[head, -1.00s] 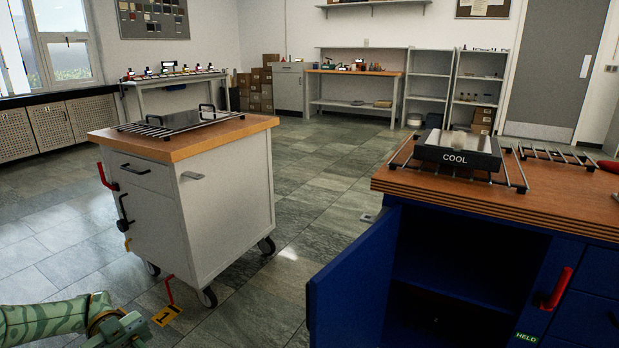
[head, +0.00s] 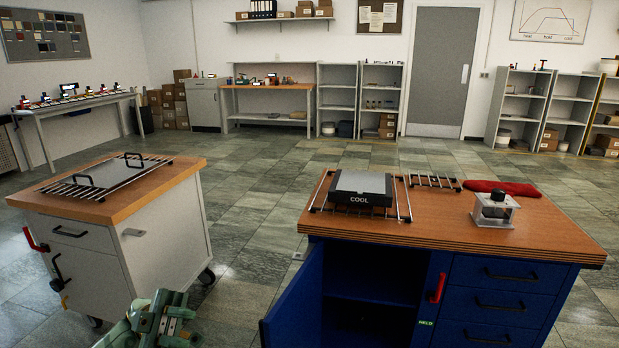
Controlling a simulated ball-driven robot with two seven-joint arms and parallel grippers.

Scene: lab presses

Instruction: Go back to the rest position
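My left gripper (head: 165,318), green and mechanical, shows at the bottom edge of the head view, left of the middle. It is in front of the white cart and left of the blue cabinet's open door. I see nothing held in it, but the angle does not show whether its fingers are apart. Its arm is mostly cut off by the frame edge. My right gripper is out of view.
A blue bench (head: 500,275) holds a block marked COOL (head: 360,188), a small press (head: 495,209) and a red cloth (head: 502,187). Its open door (head: 293,306) juts forward. Floor behind is clear.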

